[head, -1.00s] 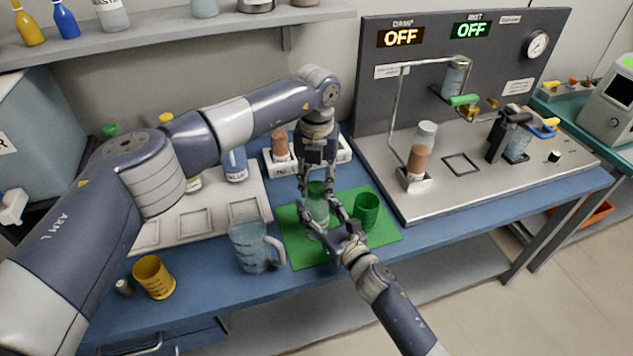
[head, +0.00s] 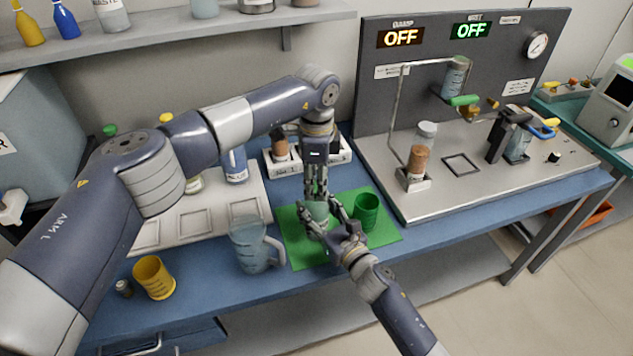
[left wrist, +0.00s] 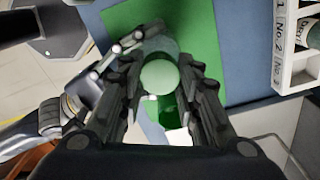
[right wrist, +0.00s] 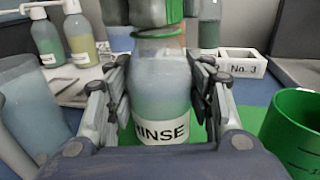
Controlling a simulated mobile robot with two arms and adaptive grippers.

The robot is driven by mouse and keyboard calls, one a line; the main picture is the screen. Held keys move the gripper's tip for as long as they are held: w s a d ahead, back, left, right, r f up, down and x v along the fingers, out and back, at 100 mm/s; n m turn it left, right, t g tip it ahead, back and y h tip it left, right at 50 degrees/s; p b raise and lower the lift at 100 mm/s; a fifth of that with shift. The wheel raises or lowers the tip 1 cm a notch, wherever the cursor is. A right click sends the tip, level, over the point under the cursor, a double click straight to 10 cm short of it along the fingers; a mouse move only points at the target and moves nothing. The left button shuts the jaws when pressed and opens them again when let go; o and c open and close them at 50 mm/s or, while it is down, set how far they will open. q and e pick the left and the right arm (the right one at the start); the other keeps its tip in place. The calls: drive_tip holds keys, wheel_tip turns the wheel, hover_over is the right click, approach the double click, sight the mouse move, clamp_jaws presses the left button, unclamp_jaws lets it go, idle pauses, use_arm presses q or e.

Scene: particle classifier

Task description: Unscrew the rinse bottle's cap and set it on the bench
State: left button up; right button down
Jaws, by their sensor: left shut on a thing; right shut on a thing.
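The rinse bottle (right wrist: 160,95), translucent with a RINSE label, stands upright on the green mat (head: 380,242). My right gripper (right wrist: 162,100) is shut around the bottle's body from the front; in the head view it (head: 328,222) covers much of the bottle. My left gripper (head: 317,196) comes from above and is shut on the bottle's green cap (left wrist: 160,76), which shows as a pale green disc between its fingers in the left wrist view. In the right wrist view the left fingers hide most of the cap, just above the bottle's neck.
A green cup (head: 366,212) stands right beside the bottle. A clear jug (head: 252,247) is to the left, with a yellow cup (head: 154,278) farther left. A white rack (head: 284,167) is behind.

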sight(316, 187)
use_arm(q)
drive_tip(key=shift+r, duration=0.1)
idle(0.6)
drive_tip(key=shift+r, duration=1.05)
drive_tip(key=shift+r, duration=2)
use_arm(e)
drive_tip(key=c, duration=0.7)
unclamp_jaws()
